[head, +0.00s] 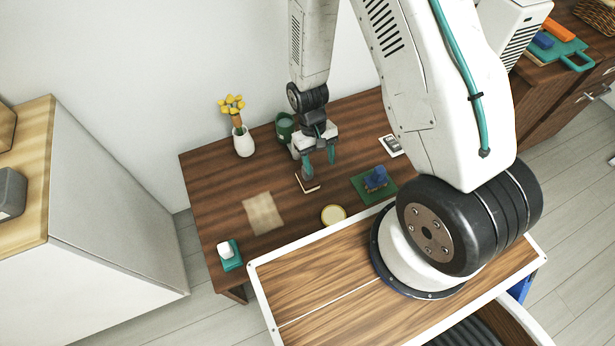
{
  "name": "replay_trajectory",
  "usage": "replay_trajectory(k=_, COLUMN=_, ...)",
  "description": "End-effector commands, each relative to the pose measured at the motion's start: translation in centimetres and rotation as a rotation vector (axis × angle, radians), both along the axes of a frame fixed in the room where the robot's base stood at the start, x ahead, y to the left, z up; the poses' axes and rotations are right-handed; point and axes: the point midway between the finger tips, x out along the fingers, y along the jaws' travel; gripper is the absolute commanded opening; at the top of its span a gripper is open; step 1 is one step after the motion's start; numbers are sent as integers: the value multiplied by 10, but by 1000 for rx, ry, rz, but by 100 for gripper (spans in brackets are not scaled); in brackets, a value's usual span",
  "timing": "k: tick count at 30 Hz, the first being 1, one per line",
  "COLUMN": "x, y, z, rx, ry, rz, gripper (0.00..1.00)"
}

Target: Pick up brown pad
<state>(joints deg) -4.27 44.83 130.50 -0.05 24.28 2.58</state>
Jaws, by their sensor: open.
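My gripper (320,168) points down over the brown table (215,190), its two teal fingers apart with nothing seen between them. Just below and slightly left of the fingertips lies a small flat pad (309,186) with a pale top and dark brown edges. The fingers partly hide it, and I cannot tell whether they touch it. A larger flat tan square (263,213) lies to the left, clear of the gripper. I cannot tell for sure which of the two is the brown pad.
A flower vase (243,143) and a green mug (285,127) stand at the back. A green mat (364,188) with a blue object (376,177), a yellow-rimmed round dish (333,215), a white device (391,146) and a teal block (232,262) with a white item lie around.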

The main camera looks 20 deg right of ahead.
Motion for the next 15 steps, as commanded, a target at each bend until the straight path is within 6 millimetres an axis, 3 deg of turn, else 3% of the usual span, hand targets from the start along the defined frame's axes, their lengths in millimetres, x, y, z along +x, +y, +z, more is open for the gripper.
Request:
replay_trajectory(k=1, x=-1, y=1, z=-24, rx=0, ry=-10, rz=-1, gripper=56)
replay_trajectory(k=6, x=18, y=3, z=-79, rx=6, ry=-133, rz=-12, gripper=56)
replay_trajectory(k=10, x=55, y=6, z=-84, rx=15, ry=-276, rz=-23, gripper=56)
replay_trajectory(k=15, x=68, y=7, z=-89, rx=20, ry=-340, rz=-29, gripper=56)
